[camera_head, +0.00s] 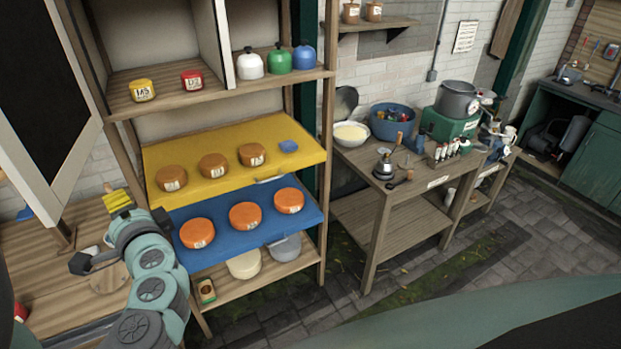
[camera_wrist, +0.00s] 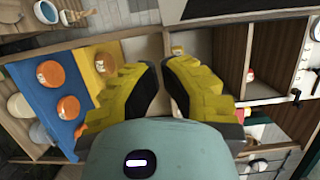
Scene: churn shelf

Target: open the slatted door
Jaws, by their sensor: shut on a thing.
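No door with clear slats can be made out in either view. An upright pale panel (camera_head: 222,42) stands in the upper bay of the wooden shelf (camera_head: 200,98), left of the white, green and blue bottles; I cannot tell whether it is the slatted door. My gripper (camera_head: 118,196), with yellow fingers, is at the lower left of the head view, left of the yellow and blue shelf boards. In the wrist view its fingertips (camera_wrist: 154,64) are near each other. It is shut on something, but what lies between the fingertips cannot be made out.
A yellow board (camera_head: 228,178) and a blue board (camera_head: 230,232) hold orange rounds at the shelf front. A large white-framed dark panel (camera_head: 40,95) hangs at the left, close to my arm. A wooden worktable (camera_head: 400,195) stands to the right.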

